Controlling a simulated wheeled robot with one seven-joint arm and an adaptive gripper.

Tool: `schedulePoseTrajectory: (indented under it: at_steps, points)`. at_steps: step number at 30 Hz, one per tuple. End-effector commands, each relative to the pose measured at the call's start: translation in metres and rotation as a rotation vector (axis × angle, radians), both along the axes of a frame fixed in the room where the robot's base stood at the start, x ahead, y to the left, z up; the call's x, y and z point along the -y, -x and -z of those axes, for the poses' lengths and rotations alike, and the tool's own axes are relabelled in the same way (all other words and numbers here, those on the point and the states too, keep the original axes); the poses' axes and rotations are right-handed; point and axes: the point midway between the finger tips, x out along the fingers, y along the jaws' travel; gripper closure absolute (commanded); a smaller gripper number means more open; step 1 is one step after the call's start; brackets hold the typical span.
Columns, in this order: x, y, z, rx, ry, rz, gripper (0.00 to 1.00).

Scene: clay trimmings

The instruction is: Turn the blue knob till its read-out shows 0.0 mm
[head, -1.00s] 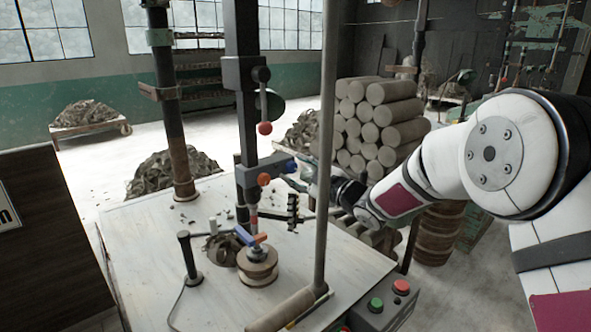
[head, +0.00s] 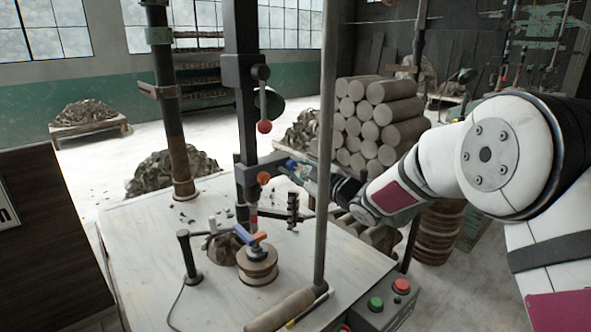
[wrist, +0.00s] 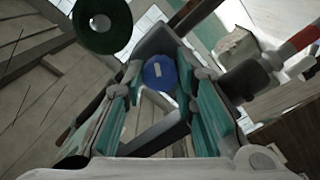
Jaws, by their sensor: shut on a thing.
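The blue knob (head: 290,164) sits at the right end of a grey horizontal arm on the dark column in the head view. It shows as a round blue face with a pale mark in the wrist view (wrist: 158,72). My gripper (head: 299,170) reaches it from the right. In the wrist view its teal-padded fingers (wrist: 160,78) stand on both sides of the knob and are shut on it. I cannot make out any read-out or number in either view.
A thin upright pole (head: 326,150) stands just in front of my wrist. An orange knob (head: 263,178) and a red ball lever (head: 264,126) are left of the blue knob. Below, the white table (head: 150,250) carries a clay disc (head: 258,272) and a small black stand (head: 189,257).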

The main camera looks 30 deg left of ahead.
Motion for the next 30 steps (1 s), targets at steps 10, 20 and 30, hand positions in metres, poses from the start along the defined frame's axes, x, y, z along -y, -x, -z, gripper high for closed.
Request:
schedulePoseTrajectory:
  at_steps: [10,20,30]
  points:
    - [0.0006,-0.0017,0.0028,-0.202,-0.084,-0.001,1.00]
    - [0.0011,-0.0019,0.0033,-0.493,-0.203,0.001,1.00]
    - [0.0011,-0.0012,0.0030,-0.793,-0.326,0.002,1.00]
